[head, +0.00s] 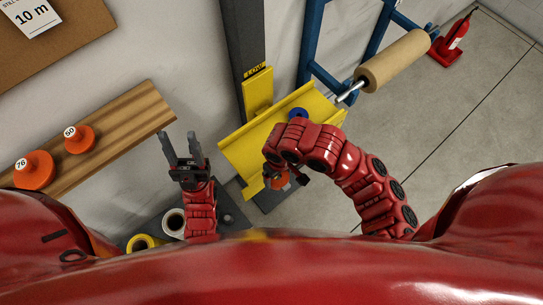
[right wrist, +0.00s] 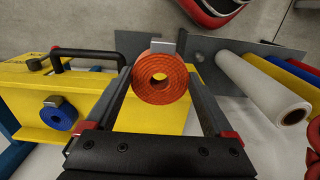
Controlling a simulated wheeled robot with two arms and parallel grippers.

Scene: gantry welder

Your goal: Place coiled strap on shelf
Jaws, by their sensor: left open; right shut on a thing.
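The orange coiled strap (right wrist: 161,79), with a grey metal buckle, sits between the fingers of my right gripper (right wrist: 160,72), which is shut on it. In the head view this strap (head: 280,181) is partly hidden by my right arm, in front of the yellow beam. My left gripper (head: 180,150) is open and empty, fingers pointing up near the right end of the wooden shelf (head: 135,118). A blue coiled strap (head: 298,113) rests on the yellow beam; it also shows in the right wrist view (right wrist: 60,113).
The yellow beam (head: 245,150) lies between my arms. White (head: 173,222) and yellow (head: 141,243) rolls lie low. A brown roll (head: 393,60) is on a blue rack.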

